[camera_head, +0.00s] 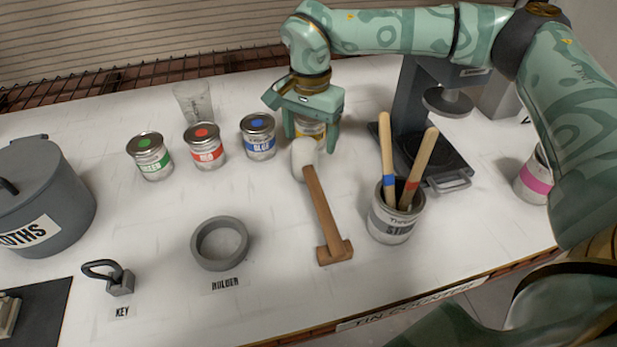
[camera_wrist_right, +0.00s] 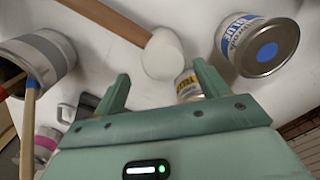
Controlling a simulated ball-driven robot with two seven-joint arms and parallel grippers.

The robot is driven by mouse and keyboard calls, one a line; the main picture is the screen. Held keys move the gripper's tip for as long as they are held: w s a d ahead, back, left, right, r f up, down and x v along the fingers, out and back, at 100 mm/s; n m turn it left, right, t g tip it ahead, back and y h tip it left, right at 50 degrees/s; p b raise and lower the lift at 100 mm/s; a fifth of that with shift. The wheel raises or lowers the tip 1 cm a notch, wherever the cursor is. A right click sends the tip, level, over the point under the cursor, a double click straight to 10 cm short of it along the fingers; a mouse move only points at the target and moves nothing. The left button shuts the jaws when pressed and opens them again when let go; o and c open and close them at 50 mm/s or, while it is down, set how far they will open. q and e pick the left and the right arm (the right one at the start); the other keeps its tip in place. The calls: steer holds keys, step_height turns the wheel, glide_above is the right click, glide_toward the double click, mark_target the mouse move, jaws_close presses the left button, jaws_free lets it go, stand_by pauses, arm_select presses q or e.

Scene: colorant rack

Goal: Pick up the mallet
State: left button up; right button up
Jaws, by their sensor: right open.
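The mallet lies on the white table, with a rounded white head (camera_head: 304,158) and a wooden handle (camera_head: 322,207) running toward the front edge to a wooden block at its end. My right gripper (camera_head: 311,144) is open and empty, pointing down just behind the mallet's head, by a yellow-labelled tin (camera_head: 311,129) that it partly hides. In the right wrist view the white head (camera_wrist_right: 163,56) shows beyond and between the open fingers (camera_wrist_right: 160,76), with the handle (camera_wrist_right: 105,18) leading up and left. I cannot tell whether the fingers touch the tin. My left gripper is not in view.
A tin of stir sticks (camera_head: 392,222) stands right of the handle. Blue (camera_head: 259,140), red (camera_head: 205,148) and green (camera_head: 150,158) tins stand left of the gripper. A grey ring (camera_head: 220,262) lies at front left. A dark press (camera_head: 385,130) stands at right.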

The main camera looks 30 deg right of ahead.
mark_target(305, 162)
step_height(305, 162, down, 2)
steer(key=shift+f, duration=0.1)
steer(key=f+b, duration=0.1)
steer(key=f, duration=0.1)
steer(key=a+f+b, duration=0.1)
steer(key=f, duration=0.2)
steer(key=shift+w+a+f, duration=0.1)
steer(key=shift+f, duration=0.15)
steer(key=shift+r, duration=0.15)
steer(key=c, duration=1.2)
